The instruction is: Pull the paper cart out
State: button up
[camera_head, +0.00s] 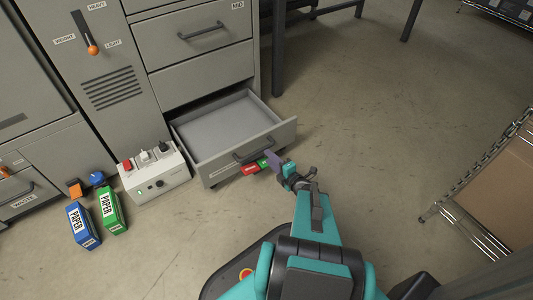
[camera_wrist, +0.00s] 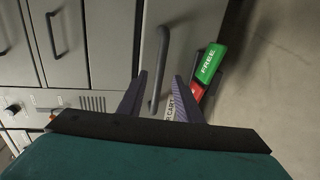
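The paper cart (camera_head: 212,175) is a grey, drawer-like box standing part-way out of the grey cabinet, its tray empty. Its dark bar handle (camera_head: 253,149) is on the front panel and also shows in the wrist view (camera_wrist: 162,60). My gripper (camera_head: 279,164) is close to the right end of the cart's front. In the wrist view my gripper (camera_wrist: 158,95) is open, with one finger on each side of the handle's lower part. I cannot tell whether either finger touches it. A green pedal marked FREE (camera_wrist: 209,63) and a red pedal (camera_wrist: 197,92) sit low on the cart front.
A white control box (camera_head: 153,176) with switches stands left of the cart. Blue (camera_head: 83,226) and green (camera_head: 112,213) PAPER packs lie farther left. A wire rack (camera_head: 470,225) with a brown panel is at right. The floor in front of the cart is clear except for my arm.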

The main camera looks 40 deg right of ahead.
jog(key=p+v, duration=0.4)
jog(key=v, duration=0.2)
jog(key=shift+a, duration=0.1)
jog(key=shift+a, duration=0.1)
dwell(0.5)
